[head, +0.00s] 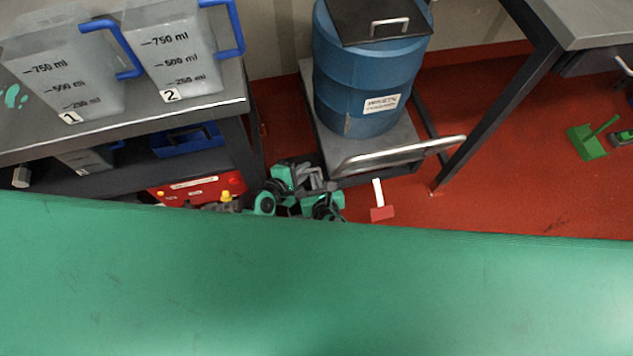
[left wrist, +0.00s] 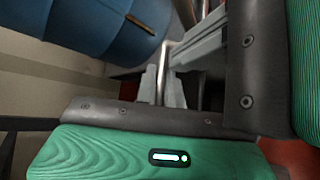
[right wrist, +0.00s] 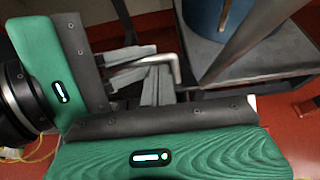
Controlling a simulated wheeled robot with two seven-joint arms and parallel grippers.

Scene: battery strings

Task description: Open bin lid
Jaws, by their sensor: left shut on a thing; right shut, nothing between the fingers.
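The blue drum (head: 365,85), with a white label, stands upright at the back. Its flat dark lid (head: 380,18) has a silver handle (head: 390,27) and lies on top; both my grippers are well below it. My left gripper (left wrist: 172,88) is shut on a bent silver bar (left wrist: 165,62); I cannot tell what the bar belongs to. The drum also shows in the left wrist view (left wrist: 95,25). My right gripper (right wrist: 150,88) is shut and empty, close to a bent silver bar (right wrist: 155,62). In the head view both grippers crowd together in front of the trolley, partly hidden by my green body.
The drum stands on a grey trolley (head: 318,120) with a silver push bar (head: 400,155). A bench (head: 225,105) with two numbered jugs is on the left, above a red box (head: 200,188). A table leg (head: 495,120) stands right.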

